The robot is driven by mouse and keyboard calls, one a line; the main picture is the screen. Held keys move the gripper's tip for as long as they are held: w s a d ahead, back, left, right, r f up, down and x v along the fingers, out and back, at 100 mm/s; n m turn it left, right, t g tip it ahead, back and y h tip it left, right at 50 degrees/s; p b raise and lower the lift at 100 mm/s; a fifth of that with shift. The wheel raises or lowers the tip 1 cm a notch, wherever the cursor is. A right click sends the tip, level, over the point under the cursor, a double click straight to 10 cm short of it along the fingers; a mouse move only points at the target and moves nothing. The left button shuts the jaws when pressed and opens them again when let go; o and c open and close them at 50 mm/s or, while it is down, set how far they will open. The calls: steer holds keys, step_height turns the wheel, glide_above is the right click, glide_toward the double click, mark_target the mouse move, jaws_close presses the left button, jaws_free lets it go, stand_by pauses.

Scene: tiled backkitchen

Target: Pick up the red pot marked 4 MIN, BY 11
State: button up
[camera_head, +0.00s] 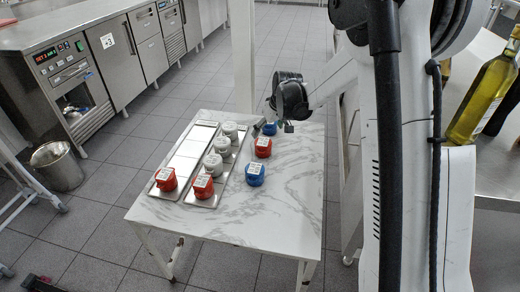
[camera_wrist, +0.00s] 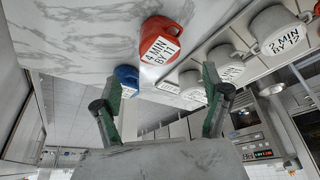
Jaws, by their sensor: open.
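The red pot marked 4 MIN, BY 11 (camera_wrist: 162,42) is near the top middle of the wrist view, on the bare marble top. It appears to be the red pot (camera_head: 263,147) right of the trays in the head view, where its label is too small to read. My gripper (camera_wrist: 162,100) is open, its two green-faced fingers apart with nothing held between them. The pot is beyond the fingertips, apart from them. In the head view my gripper (camera_head: 288,127) is partly hidden at the table's far right, by a blue pot (camera_head: 270,128).
Another blue pot (camera_head: 255,174) stands in front of the red one. Grey pots (camera_head: 213,164) and a red pot (camera_head: 202,185) line one tray; another red pot (camera_head: 165,178) stands at the near end of the left tray (camera_head: 190,150). The front right marble (camera_head: 285,215) is clear.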

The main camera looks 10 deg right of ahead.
mark_target(263, 141)
steer(key=b+x, duration=0.1)
steer(key=x, duration=0.6)
steer(key=shift+b, duration=0.3)
steer(key=shift+b+x, duration=1.1)
steer(key=shift+x, duration=1.6)
steer(key=shift+s+d, duration=0.1)
steer(key=shift+s, duration=0.05)
steer(key=shift+c, duration=0.3)
steer(key=c, duration=1.5)
steer(key=shift+r, duration=0.15)
